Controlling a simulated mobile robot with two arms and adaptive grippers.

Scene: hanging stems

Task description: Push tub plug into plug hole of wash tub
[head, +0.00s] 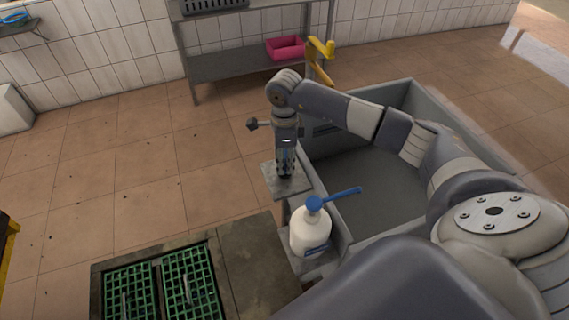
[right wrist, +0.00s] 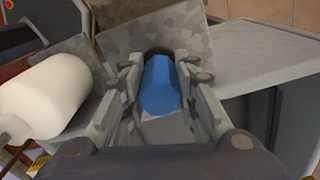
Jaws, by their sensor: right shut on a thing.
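The grey wash tub (head: 365,185) stands to the right of my right gripper in the head view. Its plug hole does not show. My right gripper (head: 286,172) points down over a small grey ledge (head: 296,187) at the tub's left side. In the right wrist view its fingers (right wrist: 162,100) are shut on a blue piece (right wrist: 160,85), which looks like the tub plug. The head view mostly hides this piece behind the fingers, so I cannot tell whether it touches the ledge. My left gripper is not in view.
A white pump bottle (head: 309,236) with a blue spout stands close to the ledge, at the tub's near corner. Green grates (head: 190,277) lie at the lower left. A shelf with a pink bin (head: 286,48) stands at the back.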

